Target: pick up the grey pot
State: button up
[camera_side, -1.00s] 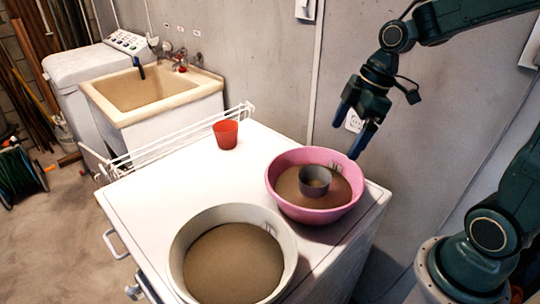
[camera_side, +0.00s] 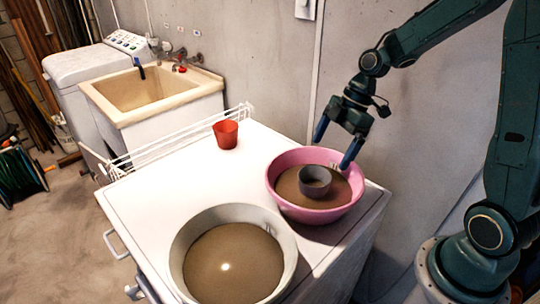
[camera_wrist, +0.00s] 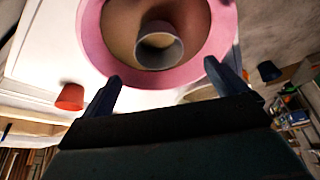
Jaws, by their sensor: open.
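The grey pot (camera_side: 314,180) is a small round cup-like pot standing inside the pink basin (camera_side: 290,207), on the brown contents. In the wrist view the grey pot (camera_wrist: 159,47) shows near the top centre, with the pink basin (camera_wrist: 92,45) around it. My gripper (camera_side: 333,152) is above the basin's back rim in the side view, fingers pointing down and spread apart. In the wrist view my gripper (camera_wrist: 162,78) has its two blue fingertips apart, one on each side of the pot's line, with nothing between them. It does not touch the pot.
A white-grey basin (camera_side: 177,265) with brown contents stands at the front of the white top (camera_side: 160,185). A red cup (camera_side: 226,134) stands at the back, near a white wire rack (camera_side: 150,150). A sink (camera_side: 103,93) is behind. The top's middle is clear.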

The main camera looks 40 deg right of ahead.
send_over(311, 184)
jog(key=s+a, duration=0.1)
jog(key=s, duration=0.2)
notch_tip(311, 184, down, 6)
jog(key=shift+a+f, duration=0.1)
jog(key=shift+f, duration=0.05)
jog(key=shift+x, duration=2.6)
jog(key=shift+w, duration=0.1)
jog(key=shift+c, duration=0.3)
jog(key=c, duration=1)
